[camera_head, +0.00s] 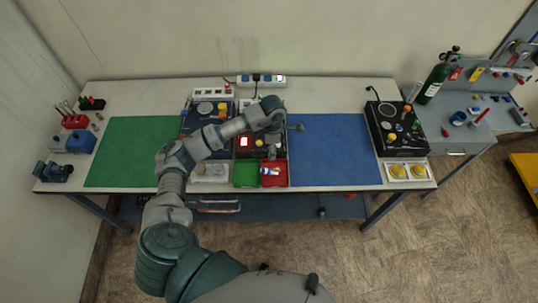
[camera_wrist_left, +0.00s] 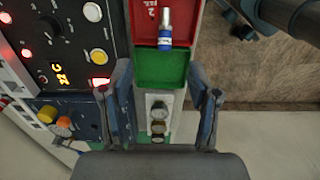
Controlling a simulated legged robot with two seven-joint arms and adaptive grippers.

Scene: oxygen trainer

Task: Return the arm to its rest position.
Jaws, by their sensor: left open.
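My left arm reaches from the bottom of the head view over the middle of the table, and its gripper (camera_head: 272,152) points down near the red and green bins. In the left wrist view the gripper (camera_wrist_left: 161,88) is open, its two fingers apart with nothing between them. The green bin (camera_wrist_left: 147,76) lies beyond and below the fingers. The red bin (camera_wrist_left: 145,34) is farther up in that view and holds a small blue and silver cylinder (camera_wrist_left: 165,30). My right gripper is not in view.
A control box with lit buttons (camera_wrist_left: 75,35) is close to the left of the fingers. A green mat (camera_head: 120,150) and a blue mat (camera_head: 335,150) are bare on either side. A black knobbed device (camera_head: 395,128) stands at the table's right end, with a green gas bottle (camera_head: 432,83) beyond.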

